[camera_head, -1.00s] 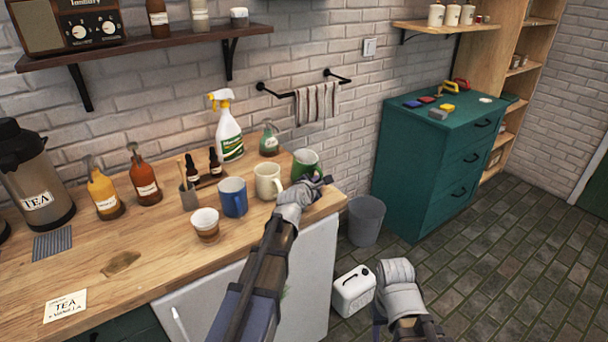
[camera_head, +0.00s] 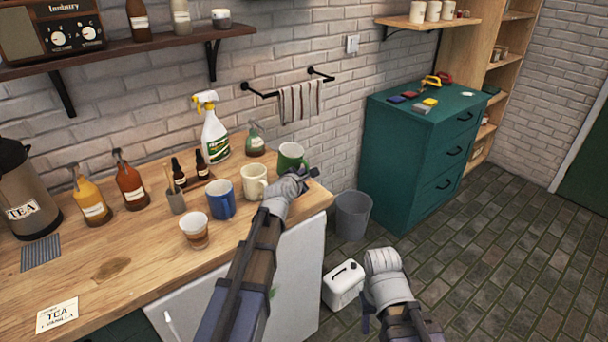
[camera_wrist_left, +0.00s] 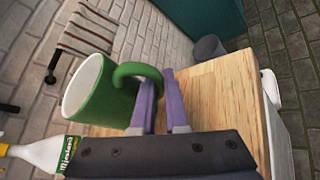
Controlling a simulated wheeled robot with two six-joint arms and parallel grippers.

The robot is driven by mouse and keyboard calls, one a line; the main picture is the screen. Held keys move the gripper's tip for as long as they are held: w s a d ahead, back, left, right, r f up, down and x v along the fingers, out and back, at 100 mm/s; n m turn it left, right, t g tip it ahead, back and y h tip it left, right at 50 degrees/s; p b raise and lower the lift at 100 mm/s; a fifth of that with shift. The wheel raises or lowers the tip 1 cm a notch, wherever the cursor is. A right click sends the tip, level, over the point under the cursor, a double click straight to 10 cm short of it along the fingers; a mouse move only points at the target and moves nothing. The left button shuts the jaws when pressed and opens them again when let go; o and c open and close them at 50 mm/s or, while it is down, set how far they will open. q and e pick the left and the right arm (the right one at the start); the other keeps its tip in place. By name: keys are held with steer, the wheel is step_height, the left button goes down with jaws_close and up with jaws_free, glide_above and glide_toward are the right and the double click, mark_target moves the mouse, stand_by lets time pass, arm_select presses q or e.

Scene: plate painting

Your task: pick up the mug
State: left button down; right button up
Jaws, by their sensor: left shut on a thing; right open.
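The green mug (camera_head: 291,155) is at the right end of the wooden counter, behind my left gripper (camera_head: 312,176). In the left wrist view the mug (camera_wrist_left: 98,92) has its handle toward me, and the purple fingers of my left gripper (camera_wrist_left: 166,85) are shut on that handle. The mug appears slightly above the counter; the gap under it is hidden. A cream mug (camera_head: 253,183) and a blue mug (camera_head: 221,200) stand to its left. My right gripper (camera_head: 383,272) is low, over the floor, away from the mugs; its fingers are mostly hidden.
A spray bottle (camera_head: 214,136) and a green soap bottle (camera_head: 255,140) stand behind the mugs. A grey bin (camera_head: 352,215) and white canister (camera_head: 342,286) stand on the floor right of the counter.

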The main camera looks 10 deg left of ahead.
mark_target(304, 161)
arm_select(q)
step_height(304, 161, up, 8)
steer(key=p, duration=0.6)
steer(key=shift+f+p, duration=0.2)
steer(key=shift+p, duration=0.1)
steer(key=shift+w+n+g+h+p, duration=0.2)
steer(key=shift+n+g+h+p, duration=0.1)
steer(key=shift+n, duration=0.1)
steer(key=shift+w+d+n+h+p, duration=0.1)
steer(key=shift+d+n+h+p, duration=0.25)
steer(key=shift+n+h, duration=0.05)
